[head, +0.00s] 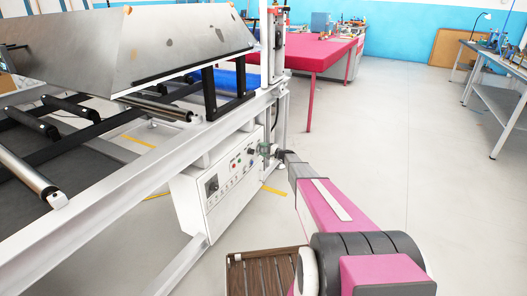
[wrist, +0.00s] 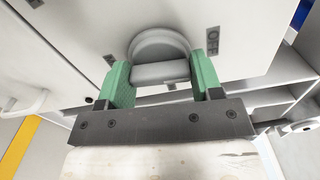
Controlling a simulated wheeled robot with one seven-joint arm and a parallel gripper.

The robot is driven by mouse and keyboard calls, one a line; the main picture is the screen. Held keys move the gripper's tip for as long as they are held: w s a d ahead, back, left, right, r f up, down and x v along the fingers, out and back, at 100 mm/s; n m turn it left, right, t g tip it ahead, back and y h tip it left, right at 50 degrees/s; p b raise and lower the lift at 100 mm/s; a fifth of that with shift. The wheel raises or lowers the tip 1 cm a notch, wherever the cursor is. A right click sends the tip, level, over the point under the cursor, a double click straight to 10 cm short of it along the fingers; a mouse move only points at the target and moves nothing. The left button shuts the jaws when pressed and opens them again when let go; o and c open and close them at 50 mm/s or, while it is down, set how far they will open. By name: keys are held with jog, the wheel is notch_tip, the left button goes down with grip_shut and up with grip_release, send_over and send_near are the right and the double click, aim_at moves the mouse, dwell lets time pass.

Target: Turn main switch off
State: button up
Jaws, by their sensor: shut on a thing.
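The main switch is a round grey knob with a raised bar grip (wrist: 160,72) on a pale panel, shown in the wrist view. A dark label reading OFF (wrist: 212,42) is to the right of the knob. My gripper (wrist: 158,84) has one green finger on each side of the bar and is shut on it. In the head view my gripper (head: 268,150) is at the right end of the white control box (head: 222,190), and the knob it holds is hidden or too small to make out.
The control box also carries a dark square switch (head: 212,186) and small coloured buttons. It hangs under the white machine frame (head: 130,165) with rollers. A pink table (head: 320,50) stands behind, a workbench (head: 497,95) at the right. Floor between is clear.

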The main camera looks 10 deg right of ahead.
jog(key=shift+n, duration=0.5)
jog(key=o, duration=0.9)
jog(key=v, duration=1)
jog(key=shift+s+d, duration=0.25)
